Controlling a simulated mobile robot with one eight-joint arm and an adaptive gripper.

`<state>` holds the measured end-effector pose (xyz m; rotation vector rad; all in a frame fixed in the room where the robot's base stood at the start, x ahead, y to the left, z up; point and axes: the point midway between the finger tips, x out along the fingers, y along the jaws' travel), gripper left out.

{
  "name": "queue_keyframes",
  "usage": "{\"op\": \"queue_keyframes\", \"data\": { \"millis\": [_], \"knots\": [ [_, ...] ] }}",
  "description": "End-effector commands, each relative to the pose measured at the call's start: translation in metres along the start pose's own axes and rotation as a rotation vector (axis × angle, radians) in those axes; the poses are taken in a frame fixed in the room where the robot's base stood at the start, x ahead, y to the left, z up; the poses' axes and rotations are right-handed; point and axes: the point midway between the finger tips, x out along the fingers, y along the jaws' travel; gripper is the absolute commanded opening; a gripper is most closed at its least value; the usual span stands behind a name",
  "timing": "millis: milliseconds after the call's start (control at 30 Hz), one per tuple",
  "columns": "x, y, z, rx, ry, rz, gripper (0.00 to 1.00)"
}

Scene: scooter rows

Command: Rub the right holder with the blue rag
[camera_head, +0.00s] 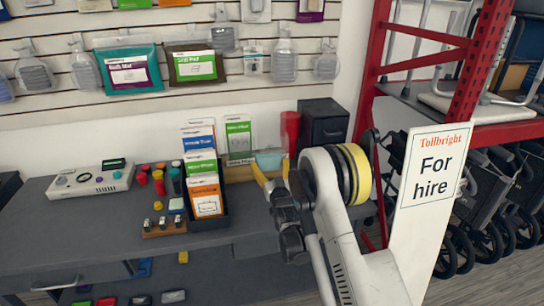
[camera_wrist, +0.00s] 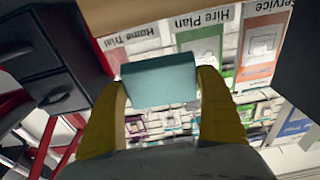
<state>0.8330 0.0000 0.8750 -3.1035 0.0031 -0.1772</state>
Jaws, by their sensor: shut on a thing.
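My gripper (camera_head: 271,171) is shut on a teal-blue block-like thing (camera_head: 268,159), which looks like the folded blue rag. In the wrist view the rag (camera_wrist: 158,80) sits between both yellow fingers, held off the counter. The left one is black (camera_head: 210,219) with several leaflets in a row. The right one looks wooden (camera_head: 238,173), with a green-topped leaflet (camera_head: 238,138); my gripper is at its right end and hides part of it. A wooden edge (camera_wrist: 150,14) shows in the wrist view. I cannot tell whether the rag touches it.
A red vessel (camera_head: 290,132) and a black drawer box (camera_head: 323,124) stand right behind my gripper. A white device (camera_head: 90,181), small coloured pieces and a little wooden rack (camera_head: 165,228) are left. A "For hire" sign (camera_head: 432,170) is right. The front counter (camera_head: 100,238) is mostly bare.

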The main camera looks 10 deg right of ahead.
Motion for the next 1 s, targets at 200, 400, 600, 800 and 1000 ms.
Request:
{"op": "queue_keyframes", "data": {
  "millis": [200,400,600,800,1000],
  "knots": [
    [0.009,0.0,0.001,0.0,0.0,0.0,0.53],
    [0.032,0.0,0.004,0.0,0.001,0.001,0.53],
    [0.053,0.0,0.007,0.0,0.001,0.001,0.53],
    [0.065,0.0,0.008,0.0,0.001,0.001,0.53],
    [0.068,0.0,0.008,0.0,0.001,0.001,0.53]
  ]
}}
